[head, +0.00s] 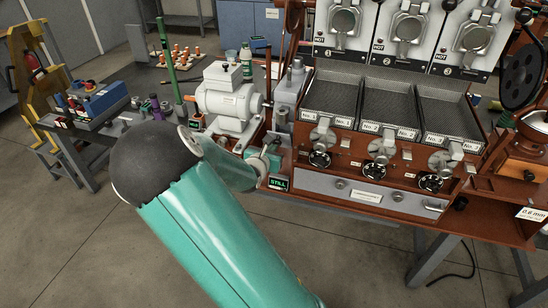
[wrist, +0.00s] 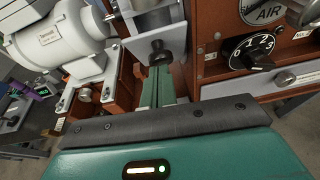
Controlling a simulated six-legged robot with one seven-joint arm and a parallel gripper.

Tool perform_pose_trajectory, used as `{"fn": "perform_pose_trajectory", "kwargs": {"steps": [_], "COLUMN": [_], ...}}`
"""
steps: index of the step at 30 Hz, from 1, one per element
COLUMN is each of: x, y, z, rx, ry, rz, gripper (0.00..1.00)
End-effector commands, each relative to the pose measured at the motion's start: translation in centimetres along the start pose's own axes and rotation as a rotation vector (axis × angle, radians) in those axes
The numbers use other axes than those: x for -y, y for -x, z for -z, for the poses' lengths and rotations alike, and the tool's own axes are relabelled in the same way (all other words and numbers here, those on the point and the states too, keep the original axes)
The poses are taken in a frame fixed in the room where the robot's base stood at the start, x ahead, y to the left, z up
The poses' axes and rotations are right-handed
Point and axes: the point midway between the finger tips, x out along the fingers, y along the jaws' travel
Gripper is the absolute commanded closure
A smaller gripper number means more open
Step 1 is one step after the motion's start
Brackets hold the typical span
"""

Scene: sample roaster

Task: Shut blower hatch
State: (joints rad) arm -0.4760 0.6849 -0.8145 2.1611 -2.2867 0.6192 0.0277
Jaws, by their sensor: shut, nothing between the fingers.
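My gripper (wrist: 158,78) is shut and empty, its two green fingers together in the wrist view. In the head view my gripper (head: 270,153) is small and partly hidden by my arm, at the left end of the roaster (head: 330,160). A white motor (head: 225,103) stands to its left.
Black dials and knobs line the roaster front, including a numbered dial (wrist: 252,52) right of my gripper. A green "STILL" sign (head: 278,183) is just below my gripper. A tool table (head: 95,130) stands at left. The floor in front is clear.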

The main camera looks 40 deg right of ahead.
Motion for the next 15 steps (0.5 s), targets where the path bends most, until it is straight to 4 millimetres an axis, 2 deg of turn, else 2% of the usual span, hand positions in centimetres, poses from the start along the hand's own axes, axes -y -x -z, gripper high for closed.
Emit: {"fn": "perform_pose_trajectory", "kwargs": {"steps": [7,15], "x": [-0.4,-0.5], "y": [-0.7,-1.8], "z": [-1.6,-3.6], "rx": [-0.12,-0.113], "ry": [0.001,0.003], "rz": [0.006,0.008], "gripper": [1.0,1.0]}}
